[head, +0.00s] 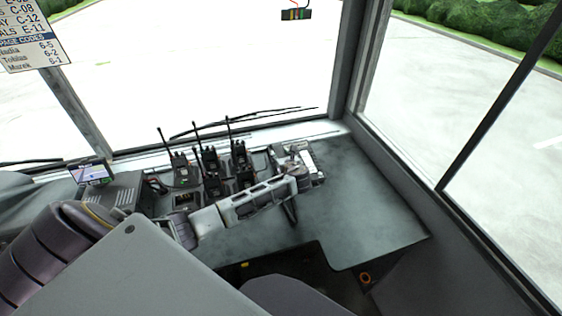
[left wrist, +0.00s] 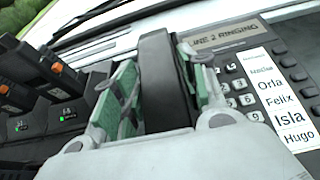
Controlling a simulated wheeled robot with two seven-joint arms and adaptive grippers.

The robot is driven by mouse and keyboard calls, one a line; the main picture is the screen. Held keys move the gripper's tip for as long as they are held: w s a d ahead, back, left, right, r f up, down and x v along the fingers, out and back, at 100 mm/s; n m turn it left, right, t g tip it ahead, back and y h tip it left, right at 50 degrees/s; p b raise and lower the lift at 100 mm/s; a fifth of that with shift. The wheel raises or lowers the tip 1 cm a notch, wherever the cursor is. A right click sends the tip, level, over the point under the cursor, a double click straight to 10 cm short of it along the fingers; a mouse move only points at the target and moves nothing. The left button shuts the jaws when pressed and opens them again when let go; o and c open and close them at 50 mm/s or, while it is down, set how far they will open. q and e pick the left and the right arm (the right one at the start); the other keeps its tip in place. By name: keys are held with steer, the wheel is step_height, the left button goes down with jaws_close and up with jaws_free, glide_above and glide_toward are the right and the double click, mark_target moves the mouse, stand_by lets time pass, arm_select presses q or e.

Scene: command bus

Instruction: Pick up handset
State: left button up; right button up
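The handset (left wrist: 164,80) is a dark, thick bar on the left side of a desk phone (left wrist: 262,97) with a keypad, a name list and a display reading "LINE 2 RINGING". My left gripper (left wrist: 163,85) reaches over the phone with one finger on each side of the handset. Its green pads lie close to the handset's sides; whether both press on it cannot be told. The handset's near end is hidden by the gripper body. In the head view my left gripper (head: 296,172) covers part of the phone (head: 312,160). My right gripper is not in view.
Several handheld radios (head: 211,168) with upright antennas stand in chargers just left of the phone. A small screen (head: 91,172) sits farther left. The dashboard (head: 375,215) right of the phone is clear. The windscreen and its frame rise behind.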

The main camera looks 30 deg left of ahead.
arm_select(q)
steer(key=c, duration=0.6)
steer(key=shift+r, duration=5.05)
